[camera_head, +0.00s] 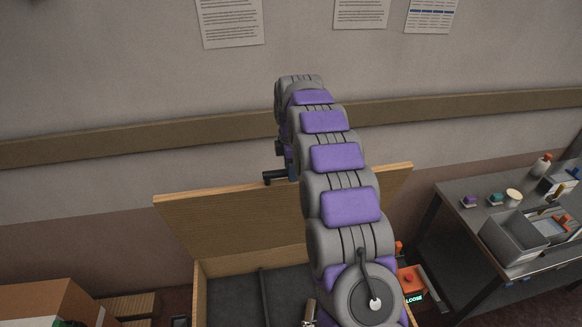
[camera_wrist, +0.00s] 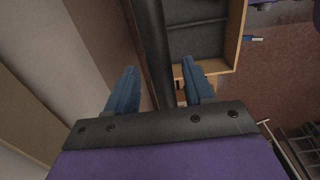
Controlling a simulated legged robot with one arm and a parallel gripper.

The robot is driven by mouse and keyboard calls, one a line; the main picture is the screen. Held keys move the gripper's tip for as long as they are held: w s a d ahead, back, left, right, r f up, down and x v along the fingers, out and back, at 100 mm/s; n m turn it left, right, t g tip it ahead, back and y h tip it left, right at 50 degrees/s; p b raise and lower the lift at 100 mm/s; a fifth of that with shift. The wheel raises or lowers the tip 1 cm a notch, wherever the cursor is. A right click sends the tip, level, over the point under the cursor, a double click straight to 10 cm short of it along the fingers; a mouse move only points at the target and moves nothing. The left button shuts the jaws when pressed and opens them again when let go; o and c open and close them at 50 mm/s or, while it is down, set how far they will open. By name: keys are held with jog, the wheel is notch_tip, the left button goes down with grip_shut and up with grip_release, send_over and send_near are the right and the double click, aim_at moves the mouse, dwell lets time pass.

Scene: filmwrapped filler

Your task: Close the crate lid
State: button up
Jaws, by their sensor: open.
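The wooden crate (camera_head: 199,292) stands below my arm, its dark grey interior partly hidden by the arm. Its lid (camera_head: 225,225) is open and stands up, leaning back at the rear side toward the wall. My gripper (camera_head: 278,178) is at the lid's top edge, near the middle; whether it touches the lid I cannot tell. In the wrist view my gripper (camera_wrist: 158,66) has its two blue fingers apart, with a long dark strip running between them. The crate (camera_wrist: 238,40) shows at the upper right there, with its grey inside and wooden rim.
A grey table (camera_head: 447,212) with a grey bin (camera_head: 512,238) and small items stands at the right. Cardboard boxes (camera_head: 45,303) are at the lower left. An orange box with a red button (camera_head: 409,279) is right of the crate. A wall with a rail (camera_head: 180,140) is behind.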

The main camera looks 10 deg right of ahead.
grip_shut()
dwell(0.5)
